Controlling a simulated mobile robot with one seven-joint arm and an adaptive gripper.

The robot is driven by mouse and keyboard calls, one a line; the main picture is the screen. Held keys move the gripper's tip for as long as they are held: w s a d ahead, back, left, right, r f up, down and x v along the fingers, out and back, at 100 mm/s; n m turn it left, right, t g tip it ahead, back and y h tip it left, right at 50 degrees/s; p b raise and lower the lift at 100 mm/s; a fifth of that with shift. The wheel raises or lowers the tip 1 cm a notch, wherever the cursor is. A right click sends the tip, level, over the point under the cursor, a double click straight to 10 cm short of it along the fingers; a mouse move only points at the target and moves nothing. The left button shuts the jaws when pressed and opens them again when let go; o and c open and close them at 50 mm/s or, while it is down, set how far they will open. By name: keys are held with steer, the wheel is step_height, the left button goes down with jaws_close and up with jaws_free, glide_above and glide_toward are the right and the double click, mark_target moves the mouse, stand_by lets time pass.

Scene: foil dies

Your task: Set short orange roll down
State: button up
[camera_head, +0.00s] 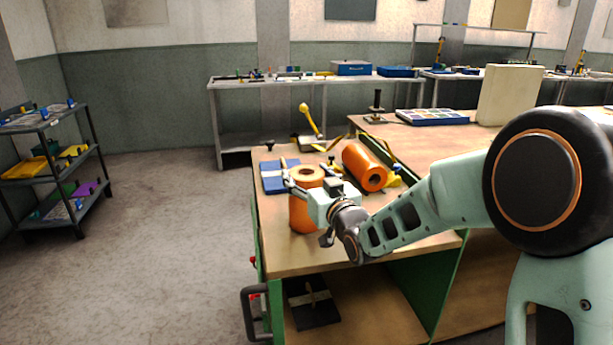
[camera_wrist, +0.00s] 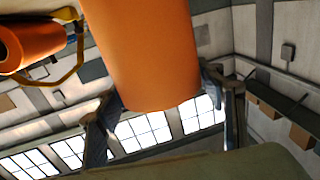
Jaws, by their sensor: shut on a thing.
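A short orange roll (camera_head: 301,216) with a pale core ring on top stands upright at the near left part of the workbench. My gripper (camera_head: 312,188) is shut on it from the right side. In the wrist view the roll (camera_wrist: 150,55) fills the middle, with one finger of my gripper (camera_wrist: 165,100) on each side. Whether its base touches the bench top or hangs just above it, I cannot tell. A longer orange roll (camera_head: 364,168) lies on its side behind and to the right; part of an orange roll (camera_wrist: 35,45) also shows at the wrist view's left edge.
A blue flat block (camera_head: 271,178) lies left of the held roll. A yellow-handled lever tool (camera_head: 310,120) and a yellow strap lie behind. The bench's left edge is close to the held roll. Bare bench top (camera_head: 285,258) lies in front of it.

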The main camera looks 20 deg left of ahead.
steer(key=o, duration=1.7)
steer(key=shift+f, duration=0.1)
steer(key=o, duration=0.4)
steer(key=shift+c, duration=0.2)
steer(key=v, duration=1.2)
steer(key=shift+p, duration=0.35)
